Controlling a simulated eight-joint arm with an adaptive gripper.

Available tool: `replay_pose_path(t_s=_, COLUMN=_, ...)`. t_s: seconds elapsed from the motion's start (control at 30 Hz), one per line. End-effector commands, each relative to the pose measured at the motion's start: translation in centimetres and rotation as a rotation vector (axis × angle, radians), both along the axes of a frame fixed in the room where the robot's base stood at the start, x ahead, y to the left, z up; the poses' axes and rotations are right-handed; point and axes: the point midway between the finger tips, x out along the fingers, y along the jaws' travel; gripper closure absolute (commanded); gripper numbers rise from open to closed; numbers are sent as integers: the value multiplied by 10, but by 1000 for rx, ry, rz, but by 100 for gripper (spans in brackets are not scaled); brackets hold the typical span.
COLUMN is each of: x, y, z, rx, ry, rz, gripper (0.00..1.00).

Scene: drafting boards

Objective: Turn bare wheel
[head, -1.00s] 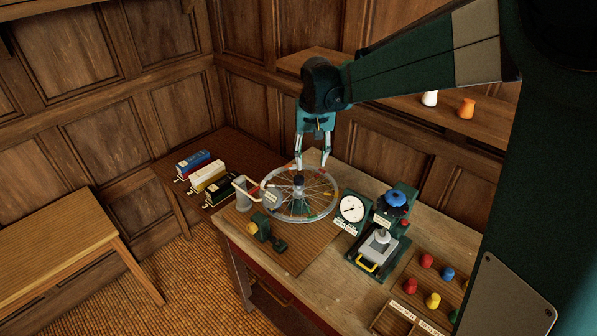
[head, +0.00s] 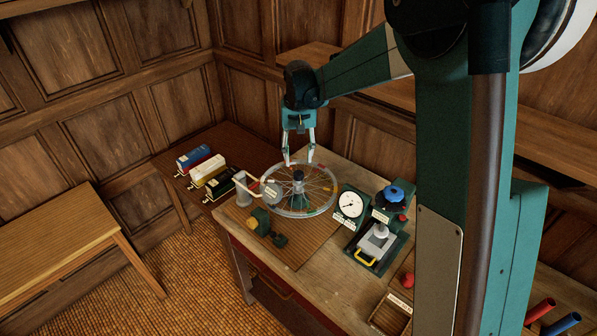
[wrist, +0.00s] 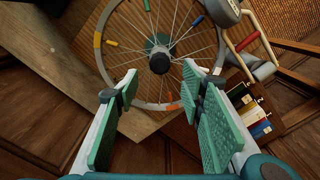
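In the wrist view, the wheel's hub (wrist: 159,63) is ahead of my fingers and the near rim crosses between the fingertips, beside an orange mark (wrist: 174,107). My gripper (head: 299,162) points down over the far side of the rim, its fingers apart. The wrist view shows the same open gripper (wrist: 158,88) with green ribbed pads and nothing clamped. Whether a fingertip touches the rim I cannot tell.
A dial gauge (head: 351,204) and a green press with a blue knob (head: 394,193) stand to the right. Labelled boxes (head: 203,170) sit on the left side table. A wall is behind.

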Motion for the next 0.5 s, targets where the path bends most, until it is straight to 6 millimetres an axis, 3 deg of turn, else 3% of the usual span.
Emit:
replay_pose_path(t_s=0.27, x=0, y=0, z=-9, rx=0, ry=0, rz=0, gripper=61)
replay_pose_path(t_s=0.5, x=0, y=0, z=-34, rx=0, ry=0, rz=0, gripper=61)
